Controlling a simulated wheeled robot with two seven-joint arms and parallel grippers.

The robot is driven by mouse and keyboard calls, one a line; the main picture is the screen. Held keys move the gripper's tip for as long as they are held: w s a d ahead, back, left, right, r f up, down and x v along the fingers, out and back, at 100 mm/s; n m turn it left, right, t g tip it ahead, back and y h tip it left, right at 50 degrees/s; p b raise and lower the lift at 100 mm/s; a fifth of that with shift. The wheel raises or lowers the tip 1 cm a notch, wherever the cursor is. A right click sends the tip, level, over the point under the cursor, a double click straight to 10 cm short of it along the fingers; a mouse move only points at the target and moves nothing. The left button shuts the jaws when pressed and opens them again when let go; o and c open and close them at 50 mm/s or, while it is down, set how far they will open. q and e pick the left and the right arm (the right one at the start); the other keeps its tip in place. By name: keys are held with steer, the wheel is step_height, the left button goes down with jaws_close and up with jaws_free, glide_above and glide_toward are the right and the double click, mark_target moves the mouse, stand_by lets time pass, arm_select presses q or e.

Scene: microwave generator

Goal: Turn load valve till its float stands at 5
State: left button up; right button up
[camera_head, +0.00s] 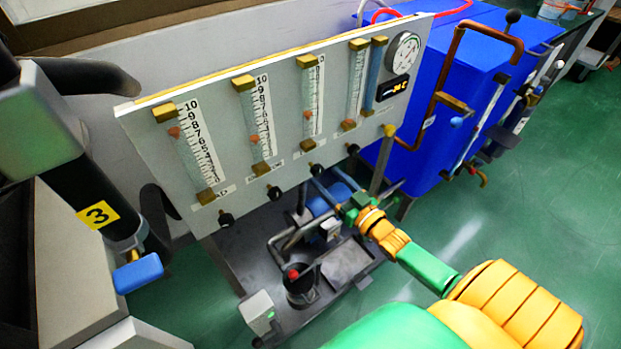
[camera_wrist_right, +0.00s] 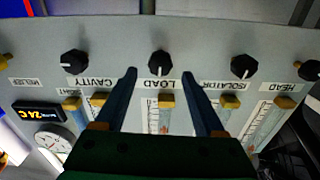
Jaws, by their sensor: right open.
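The load valve is a small black knob (camera_head: 317,169) on the grey panel, third from the left in the head view. In the right wrist view the knob (camera_wrist_right: 161,63) sits above the upside-down LOAD label, its white pointer line towards the picture's bottom. The load flow tube (camera_head: 313,90) stands above it in the head view. Its reddish float (camera_head: 307,114) is in the lower half; the exact reading is too small to tell. My right gripper (camera_head: 325,178) is open, its fingertips (camera_wrist_right: 159,74) to either side of the load knob, not visibly gripping it. My left gripper is not in view.
Neighbouring knobs are the isolator knob (camera_wrist_right: 243,67) and cavity knob (camera_wrist_right: 75,63), outside the fingers. A blue cabinet (camera_head: 440,110) with copper pipes stands to the right. A black pipe (camera_head: 85,185) with a blue handle stands at left. Pump equipment (camera_head: 310,265) lies below the panel.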

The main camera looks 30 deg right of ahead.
steer(key=w, duration=0.3)
steer(key=shift+a+f, duration=0.1)
steer(key=shift+f, duration=0.05)
steer(key=shift+s, duration=0.1)
jaws_close()
steer(key=shift+n, duration=1.1)
jaws_free()
steer(key=p, duration=0.2)
glide_toward(320, 172)
steer(key=shift+w+a, duration=0.15)
steer(key=shift+w, duration=0.7)
